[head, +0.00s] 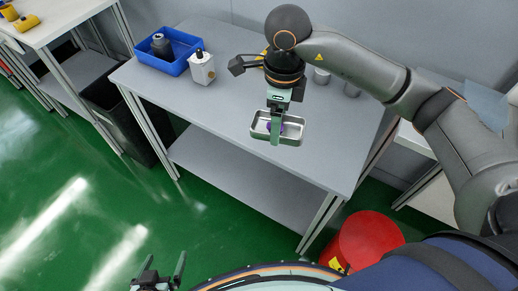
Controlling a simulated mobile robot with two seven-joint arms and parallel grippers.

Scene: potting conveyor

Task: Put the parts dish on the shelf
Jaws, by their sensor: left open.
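The parts dish (295,127) is a small silvery rectangular tray by the front edge of the grey table. Something purple (282,127) lies in it, partly hidden. My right gripper (275,133) points down over the dish, with a pale green finger in front of its near wall. Its other finger is hidden, so I cannot tell whether it grips the dish, nor whether the dish rests on the table. My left gripper (160,276) is open and empty at the bottom left, over the green floor. A grey lower shelf (235,175) under the table is bare where visible.
A blue bin (176,66) with a dark part (161,45) and a white-grey housing (202,69) stand at the table's left. Metal cylinders (321,75) stand behind my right wrist. A red bucket (366,241) is by the table's right front leg.

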